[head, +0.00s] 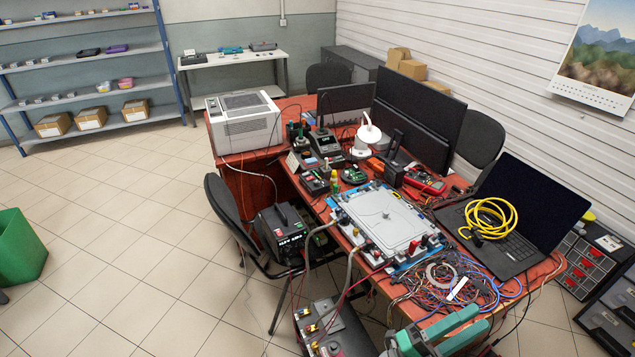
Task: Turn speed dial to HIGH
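My gripper (463,327) is at the bottom right, with two teal fingers a small gap apart and nothing seen between them. It is in front of the cable tangle at the table's near edge. A pale grey panel unit (385,222) lies on a blue mat on the red table, up and left of my gripper and apart from it. Small black and red knobs or fittings line its edges, and a small round mark sits near its middle. I cannot tell which part is the speed dial, and no HIGH label is readable.
A dark box with coloured fittings (338,331) stands below the table's near edge, with hoses nearby.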

